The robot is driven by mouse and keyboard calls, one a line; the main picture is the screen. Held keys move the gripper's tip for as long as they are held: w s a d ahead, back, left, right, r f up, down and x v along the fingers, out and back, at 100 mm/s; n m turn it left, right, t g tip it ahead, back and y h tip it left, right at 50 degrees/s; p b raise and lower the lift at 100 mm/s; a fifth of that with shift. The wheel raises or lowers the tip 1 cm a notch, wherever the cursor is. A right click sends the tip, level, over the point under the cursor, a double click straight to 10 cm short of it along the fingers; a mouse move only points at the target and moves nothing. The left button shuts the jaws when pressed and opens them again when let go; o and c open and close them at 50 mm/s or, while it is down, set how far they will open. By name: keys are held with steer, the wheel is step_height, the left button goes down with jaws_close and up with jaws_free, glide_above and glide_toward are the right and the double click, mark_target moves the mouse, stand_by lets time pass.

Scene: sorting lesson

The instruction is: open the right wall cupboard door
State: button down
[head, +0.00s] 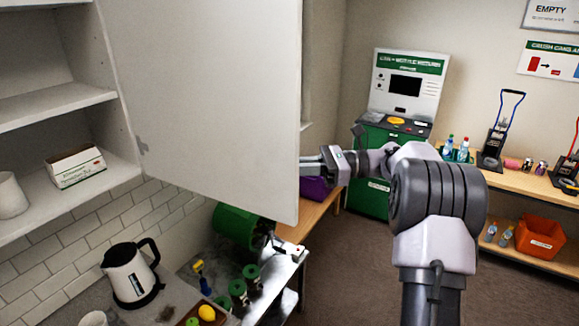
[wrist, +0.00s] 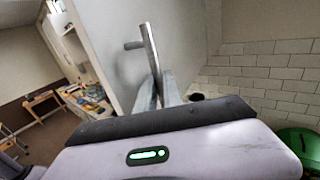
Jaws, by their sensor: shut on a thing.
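The white wall cupboard door (head: 210,100) stands swung open on its hinge, its free edge toward the right in the head view. The open shelves of the cupboard (head: 55,112) show to its left. My gripper (head: 312,162) is at the door's free edge, low on the door. In the wrist view, my gripper (wrist: 158,92) is shut on the grey metal bar handle (wrist: 149,45), which stands out from the door face (wrist: 110,50). The head view does not show the handle; it is hidden behind the door.
A small carton (head: 76,166) and a white cup (head: 11,195) stand on the shelf. Below are a kettle (head: 131,273), a green bin (head: 236,225) on its side and several jars. A green return machine (head: 400,110) stands behind my arm. Floor at right is clear.

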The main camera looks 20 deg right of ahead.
steer(key=c, duration=1.5)
jaws_free()
steer(key=shift+a, duration=0.15)
steer(key=p+v, duration=1.4)
steer(key=v, duration=0.3)
